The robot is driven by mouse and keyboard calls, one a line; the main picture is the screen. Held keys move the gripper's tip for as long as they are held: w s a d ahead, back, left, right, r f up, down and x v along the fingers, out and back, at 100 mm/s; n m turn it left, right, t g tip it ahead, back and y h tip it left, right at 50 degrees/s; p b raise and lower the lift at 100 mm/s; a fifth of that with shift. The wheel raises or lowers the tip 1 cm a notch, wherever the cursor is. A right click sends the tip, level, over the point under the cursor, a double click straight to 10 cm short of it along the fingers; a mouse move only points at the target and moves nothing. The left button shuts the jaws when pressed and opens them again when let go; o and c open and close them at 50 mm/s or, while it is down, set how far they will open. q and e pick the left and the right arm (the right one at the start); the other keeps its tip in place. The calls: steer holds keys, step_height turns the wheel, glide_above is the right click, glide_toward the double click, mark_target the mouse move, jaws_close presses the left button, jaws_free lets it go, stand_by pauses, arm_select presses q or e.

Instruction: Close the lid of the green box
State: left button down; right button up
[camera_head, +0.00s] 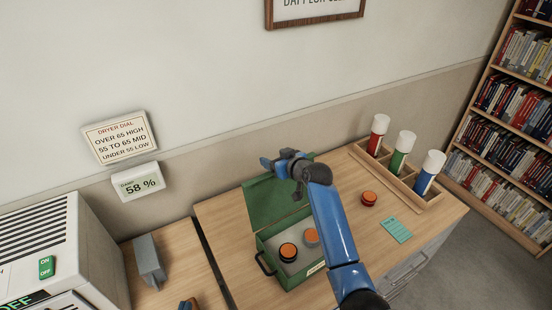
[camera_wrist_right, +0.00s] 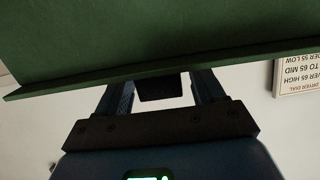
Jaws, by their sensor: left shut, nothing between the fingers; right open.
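The green box (camera_head: 289,282) stands on the wooden desk with its lid (camera_head: 268,203) raised at the back. Inside are a dark disc with an orange top (camera_head: 288,251) and another round piece (camera_head: 311,236) partly behind my arm. My right gripper (camera_head: 272,163) is at the lid's upper edge. In the right wrist view its open fingers (camera_wrist_right: 162,88) are beside the lid (camera_wrist_right: 150,35), which hides their tips; contact cannot be told. What seems my left gripper (camera_head: 188,304) is at the bottom edge, mostly cut off, away from the box.
An orange-topped disc (camera_head: 369,198) and a teal card (camera_head: 396,230) lie right of the box. A wooden rack (camera_head: 409,196) holds red, green and blue tubes behind them. A grey block (camera_head: 149,262) and a white machine (camera_head: 62,250) stand left. My right arm crosses the box's right side.

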jaws_close()
steer(key=shift+s+d+t+b, duration=0.45)
steer(key=shift+s+b, duration=0.15)
steer(key=shift+b, duration=0.2)
steer(key=s+d+t+y+b, duration=0.4)
steer(key=s+d+b, duration=0.3)
steer(key=b, duration=1.1)
steer(key=shift+s+d+t, duration=0.25)
steer(key=shift+s+t, duration=0.1)
steer(key=shift+s, duration=1.05)
jaws_free()
steer(key=b+v, duration=0.2)
steer(key=v, duration=0.8)
steer(key=shift+s+d+f+b, duration=0.2)
steer(key=shift+s+d+b, duration=0.05)
steer(key=shift+s+b, duration=0.1)
steer(key=shift+w, duration=0.1)
